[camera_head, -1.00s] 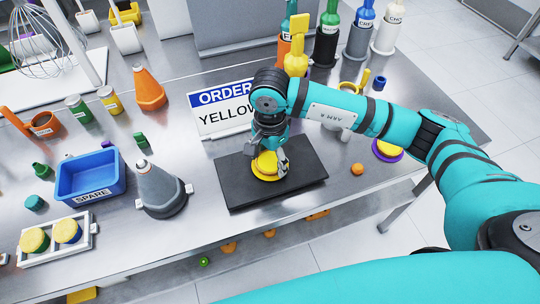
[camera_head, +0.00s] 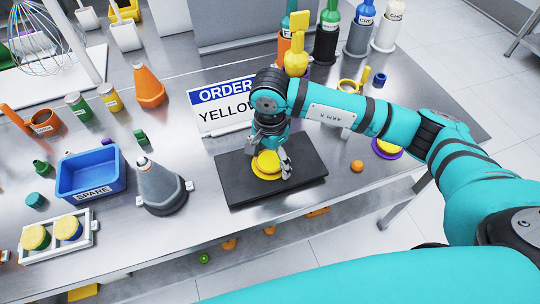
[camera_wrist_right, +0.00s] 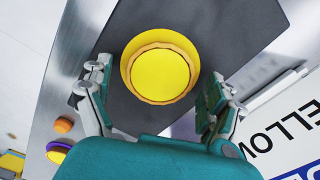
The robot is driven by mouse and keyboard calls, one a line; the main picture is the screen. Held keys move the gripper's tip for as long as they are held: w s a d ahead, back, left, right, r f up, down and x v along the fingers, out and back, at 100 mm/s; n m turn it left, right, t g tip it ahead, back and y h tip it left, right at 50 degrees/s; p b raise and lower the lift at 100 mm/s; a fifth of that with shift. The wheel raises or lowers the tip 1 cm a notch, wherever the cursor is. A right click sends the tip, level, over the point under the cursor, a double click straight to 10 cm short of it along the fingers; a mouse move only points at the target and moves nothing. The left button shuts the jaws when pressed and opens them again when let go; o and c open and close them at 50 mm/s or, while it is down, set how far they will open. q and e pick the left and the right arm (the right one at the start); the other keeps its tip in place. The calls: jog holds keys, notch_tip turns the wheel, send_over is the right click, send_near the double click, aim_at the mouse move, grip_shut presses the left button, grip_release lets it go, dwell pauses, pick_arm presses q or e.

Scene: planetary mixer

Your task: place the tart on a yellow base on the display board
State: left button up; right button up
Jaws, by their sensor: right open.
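A tart with a yellow filling and a tan crust rim (camera_wrist_right: 160,75) sits on a yellow base (camera_wrist_right: 127,72). The tart and base also show in the head view, where the tart (camera_head: 267,163) is partly hidden by my gripper. They rest on the black display board (camera_head: 232,185), which also shows in the right wrist view (camera_wrist_right: 235,40). My right gripper (camera_head: 271,165) is right above the board. In the right wrist view its two fingers (camera_wrist_right: 158,92) are apart on either side of the tart, with gaps visible. My left gripper is not in view.
An "ORDER YELLOW" sign (camera_head: 224,106) stands behind the board. A grey cone-shaped bottle (camera_head: 161,187) and a blue "SPARE" bin (camera_head: 90,176) stand to its left. A purple base with a yellow top (camera_head: 388,150) and a small orange ball (camera_head: 357,166) lie to the right.

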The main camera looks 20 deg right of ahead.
aim_at(270, 160)
jog(key=shift+r+b, duration=0.4)
jog(key=shift+r, duration=0.2)
notch_tip(270, 160, up, 11)
jog(key=b, duration=0.2)
